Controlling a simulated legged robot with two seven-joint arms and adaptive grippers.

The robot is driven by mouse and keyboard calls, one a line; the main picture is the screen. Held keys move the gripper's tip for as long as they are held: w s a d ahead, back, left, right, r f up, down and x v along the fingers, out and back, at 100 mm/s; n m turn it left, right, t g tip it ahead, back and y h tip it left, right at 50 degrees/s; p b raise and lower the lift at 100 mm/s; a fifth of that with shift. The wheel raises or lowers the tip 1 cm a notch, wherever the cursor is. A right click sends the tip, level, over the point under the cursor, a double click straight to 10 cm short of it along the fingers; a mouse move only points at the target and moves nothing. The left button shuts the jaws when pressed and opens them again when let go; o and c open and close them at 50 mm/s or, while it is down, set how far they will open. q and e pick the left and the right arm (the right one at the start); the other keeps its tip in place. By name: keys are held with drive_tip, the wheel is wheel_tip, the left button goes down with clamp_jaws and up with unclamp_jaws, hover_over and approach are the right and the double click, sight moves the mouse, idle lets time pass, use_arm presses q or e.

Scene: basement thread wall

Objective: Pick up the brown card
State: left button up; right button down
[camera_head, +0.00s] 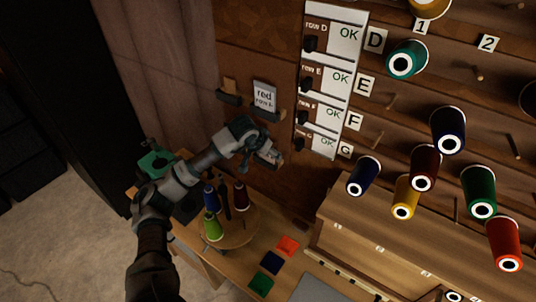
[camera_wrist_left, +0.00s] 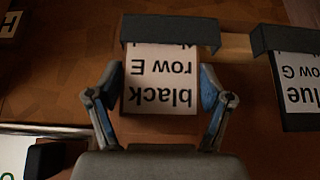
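In the left wrist view my left gripper (camera_wrist_left: 160,92) is open, with one finger on each side of a white card reading "black row E" (camera_wrist_left: 160,80), which sits in a dark holder. My right gripper is not in view.
A "blue row G" card (camera_wrist_left: 300,85) is beside the black one. The OK board (camera_head: 332,80) and thread spools are to the right. A spool stand (camera_head: 235,235) is below.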

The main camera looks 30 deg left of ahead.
use_arm(q)
drive_tip(key=shift+a+f, duration=0.15)
drive_tip(key=shift+a, duration=0.2)
drive_tip(key=shift+d, duration=0.1)
drive_tip(key=shift+d+r, duration=0.25)
drive_tip(key=shift+r, duration=0.15)
drive_tip(key=r+p, duration=0.1)
drive_tip(key=r, duration=0.1)
drive_tip(key=r+p, duration=0.1)
drive_tip(key=shift+s+a+r+p, duration=0.15)
drive_tip(key=shift+s+r+p, duration=0.05)
drive_tip(key=shift+s+p, duration=0.15)
drive_tip(key=s+b, duration=0.1)
drive_tip(key=s, duration=0.4)
drive_tip(key=s+b, duration=0.2)
drive_tip(key=s, duration=0.3)
drive_tip(key=s+a+r+b, duration=0.1)
drive_tip(key=s+b, duration=0.1)
drive_tip(key=s, duration=0.3)
drive_tip(key=shift+s+a, duration=0.1)
drive_tip(key=shift+s, duration=0.05)
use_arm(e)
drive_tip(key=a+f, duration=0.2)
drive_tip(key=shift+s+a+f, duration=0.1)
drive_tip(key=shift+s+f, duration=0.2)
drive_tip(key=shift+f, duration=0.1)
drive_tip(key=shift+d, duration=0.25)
use_arm(q)
drive_tip(key=shift+r, duration=0.1)
